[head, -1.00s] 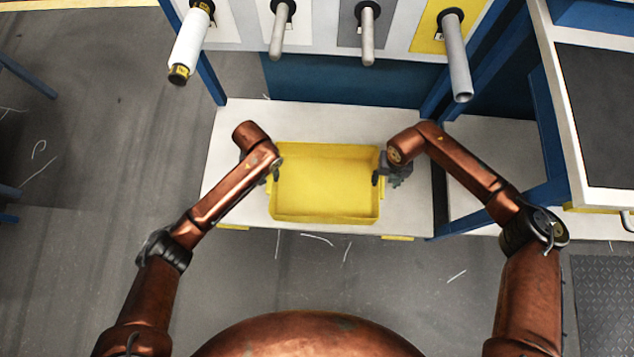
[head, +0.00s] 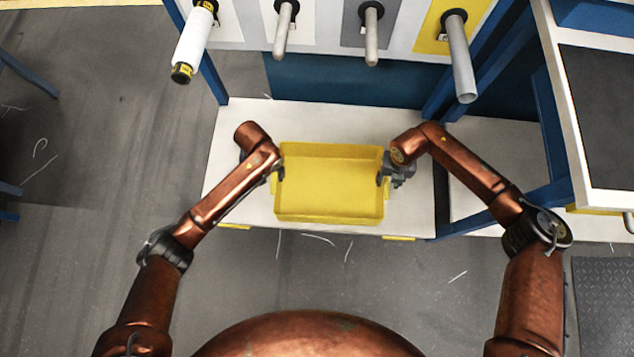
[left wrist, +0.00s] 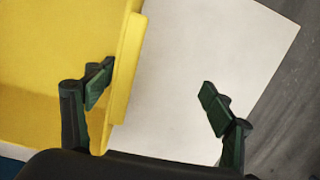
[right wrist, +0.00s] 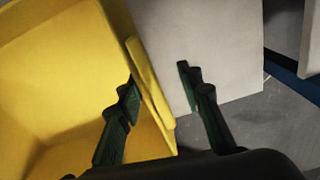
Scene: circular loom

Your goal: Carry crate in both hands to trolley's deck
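The yellow crate (head: 330,205) stands upright and looks empty on a low white shelf (head: 240,195). My left gripper (head: 277,173) is at its left side and my right gripper (head: 384,172) at its right side. In the left wrist view my fingers (left wrist: 155,85) are wide apart, one over the crate's inside and one outside, with the crate's rim (left wrist: 127,75) between them. In the right wrist view my fingers (right wrist: 158,82) are also apart on either side of a rim or handle (right wrist: 150,95). I cannot clearly identify the trolley.
Several pegs (head: 371,40) project from a panel above the shelf, one with a white roll (head: 193,45). A bench with a dark top (head: 605,120) stands at the right. A dark textured plate (head: 603,300) lies at lower right. Grey floor is open at the left.

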